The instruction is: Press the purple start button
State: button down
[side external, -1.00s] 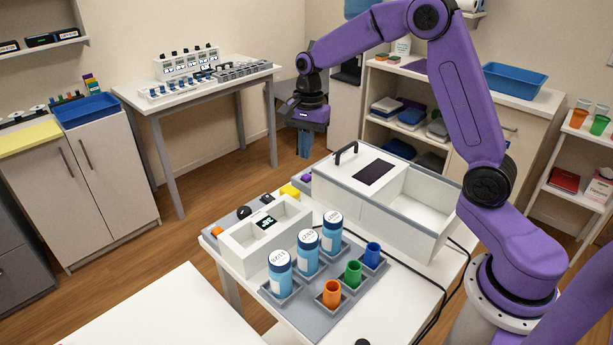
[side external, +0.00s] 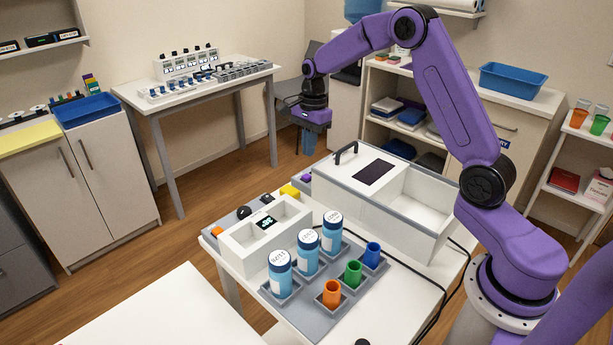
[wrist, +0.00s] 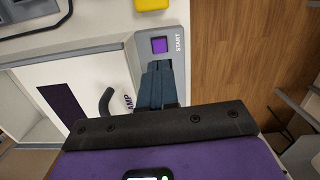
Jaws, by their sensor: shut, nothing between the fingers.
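The purple start button (wrist: 159,44) is a small square in a grey panel, with the word START beside it in the wrist view. In the side external view the button (side external: 307,178) shows small at the left end of the large white box. My gripper (wrist: 157,64) has its two dark blue fingers together with nothing between them. In the wrist view the fingertips appear just below the button. In the side external view my gripper (side external: 309,152) points down above the button area, with a visible gap; it is not touching it.
The white box (side external: 400,230) has a black handle (side external: 345,152) close to my fingers. A yellow block (wrist: 151,4) lies beyond the button. Floor shows beyond the table edge.

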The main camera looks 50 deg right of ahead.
aim_at(308, 175)
jog(key=shift+a+f, duration=0.15)
jog(key=shift+f, duration=1.3)
jog(key=shift+a+f, duration=0.1)
jog(key=shift+f, duration=1.3)
jog(key=shift+f, duration=0.5)
jog(key=shift+d, duration=0.1)
jog(key=shift+d+r, duration=0.25)
jog(key=shift+d, duration=0.45)
jog(key=shift+d+r, duration=0.25)
jog(key=shift+d, duration=0.45)
notch_tip(308, 175, up, 17)
jog(key=d, duration=0.1)
jog(key=shift+d+r, duration=0.2)
jog(key=shift+d, duration=0.15)
